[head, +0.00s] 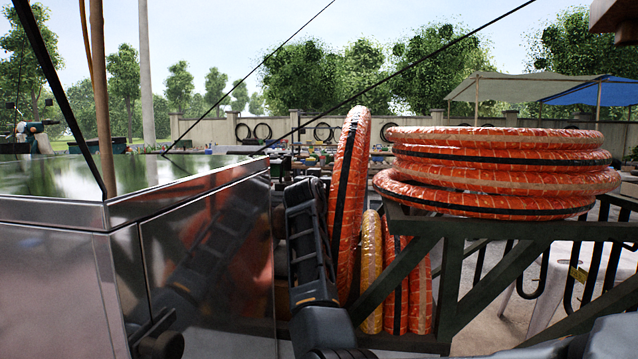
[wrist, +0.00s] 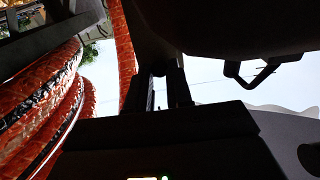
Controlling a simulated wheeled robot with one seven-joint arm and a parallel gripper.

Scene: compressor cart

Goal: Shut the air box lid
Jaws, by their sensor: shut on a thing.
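A shiny metal box (head: 205,245) with a flat, reflective green top fills the left of the head view. It may be the air box; I cannot make out a separate lid on it for certain. My dark arm rises just right of its side and is mirrored in it. My gripper (wrist: 166,88) shows in the wrist view, its two dark fingers close together and shut on a dark part (wrist: 160,45). That part is too shaded to tell whether it belongs to the lid. In the head view the fingertips cannot be made out.
Orange hose also fills the left of the wrist view (wrist: 45,105). A dark rod and thin cables cross the upper left.

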